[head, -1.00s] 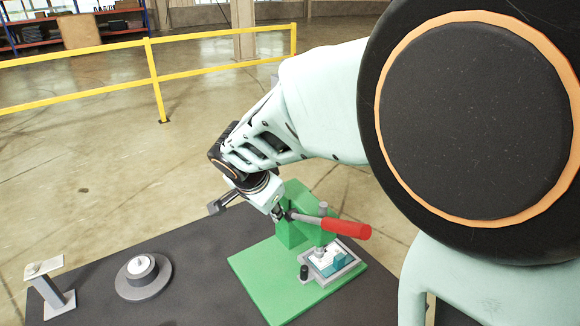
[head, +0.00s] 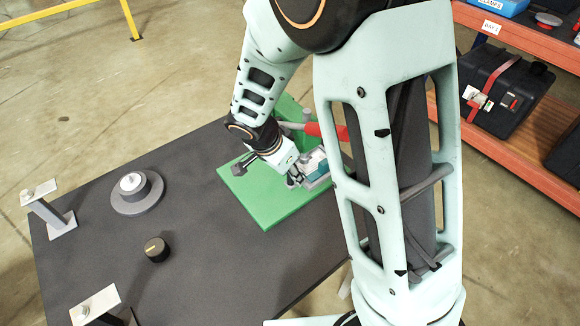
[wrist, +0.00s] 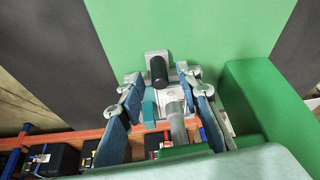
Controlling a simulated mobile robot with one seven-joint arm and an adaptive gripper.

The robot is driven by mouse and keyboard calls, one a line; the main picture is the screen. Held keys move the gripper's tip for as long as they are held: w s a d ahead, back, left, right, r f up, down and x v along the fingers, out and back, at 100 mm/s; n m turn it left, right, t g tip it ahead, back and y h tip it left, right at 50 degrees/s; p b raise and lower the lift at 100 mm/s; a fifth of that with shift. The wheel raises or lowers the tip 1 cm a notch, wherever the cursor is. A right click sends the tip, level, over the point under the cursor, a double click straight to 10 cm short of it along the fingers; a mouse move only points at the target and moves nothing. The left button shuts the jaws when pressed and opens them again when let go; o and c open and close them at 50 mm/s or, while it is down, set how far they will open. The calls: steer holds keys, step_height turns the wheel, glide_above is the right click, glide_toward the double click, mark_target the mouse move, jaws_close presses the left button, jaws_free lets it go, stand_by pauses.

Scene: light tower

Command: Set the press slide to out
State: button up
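The green press (head: 262,205) stands on the dark table, with its lever's red grip (head: 312,129) behind my wrist. Its slide (head: 318,182) is a grey tray holding a teal block, low on the base. In the wrist view the slide (wrist: 154,56) shows its upright black knob (wrist: 159,72), with the teal block (wrist: 149,108) and the grey ram (wrist: 177,124) behind it. My gripper (head: 293,180) is low at the slide's knob side. In the wrist view my gripper (wrist: 160,80) is open, its fingers apart on either side of the knob. I cannot tell whether they touch it. My gripper hides the knob in the head view.
A round grey base with a white button (head: 132,184), a black dial (head: 156,249) and a bracket (head: 48,210) are on the table to the left. An orange shelf (head: 520,150) with black cases stands at the right. The table's front middle is clear.

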steer(key=shift+w+d+f, duration=0.1)
steer(key=shift+f, duration=0.35)
jaws_close()
